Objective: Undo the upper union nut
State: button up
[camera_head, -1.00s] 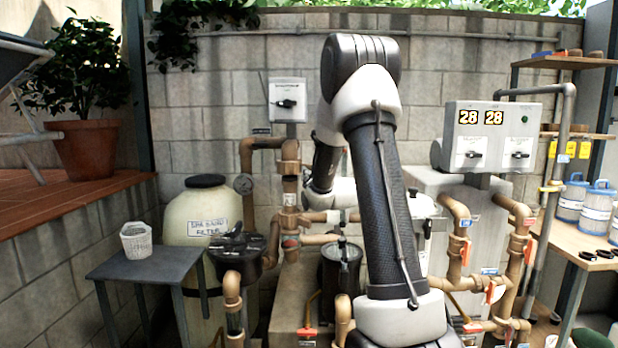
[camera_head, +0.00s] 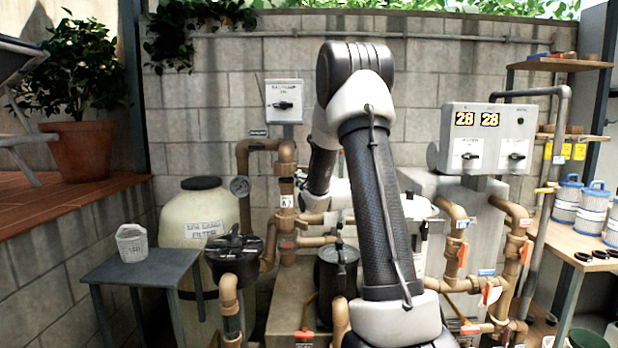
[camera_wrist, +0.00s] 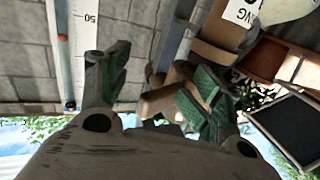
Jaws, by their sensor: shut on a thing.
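In the wrist view my gripper (camera_wrist: 160,92) has two dark fingers with green ridged pads. They are closed on a tan fitting (camera_wrist: 158,101), which I take to be the upper union nut; the fingers and other pipework partly hide it. In the head view, tan pipework with a vertical run (camera_head: 287,165) stands left of my arm, in front of the block wall. My forearm hides much of the area behind it, so the grip cannot be made out clearly there.
A cream sand filter (camera_head: 200,212) and a black-lidded pump strainer (camera_head: 234,252) stand left of the pipework. A small grey table (camera_head: 145,268) carries a white basket (camera_head: 132,241). A control box (camera_head: 487,138) and valved tan pipes (camera_head: 457,250) stand right of my arm.

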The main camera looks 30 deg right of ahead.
jog(key=shift+s+d+f, duration=0.1)
jog(key=shift+s+f, duration=0.15)
jog(key=shift+s, duration=0.4)
jog(key=shift+c, duration=0.9)
jog(key=v, duration=1.1)
jog(key=shift+w+r, duration=0.1)
jog(key=shift+r, duration=0.05)
jog(key=shift+c, duration=0.4)
